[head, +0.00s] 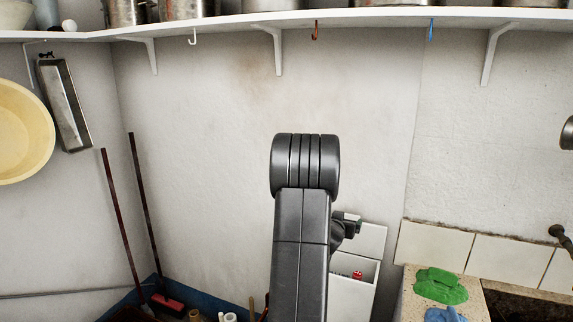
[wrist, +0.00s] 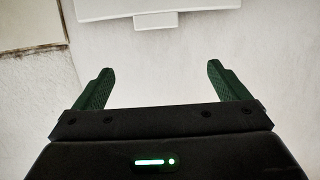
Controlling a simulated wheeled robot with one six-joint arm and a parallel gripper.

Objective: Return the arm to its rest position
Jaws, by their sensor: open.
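My gripper (wrist: 160,84) is open, with its two green fingers apart and nothing between them in the wrist view. Beyond the fingertips are the pale wall and the edge of a white fixture (wrist: 150,19). In the head view my dark arm rises in the middle of the picture, in front of the wall. Part of my wrist shows to the right of the arm, beside a white cabinet (head: 352,300). The fingers cannot be made out in the head view.
A white shelf (head: 225,22) with pots and hanging hooks runs along the top. A yellow basin (head: 22,132) and a metal tin (head: 64,104) hang at left. Two broom handles (head: 122,220) lean in the corner. The middle wall is bare.

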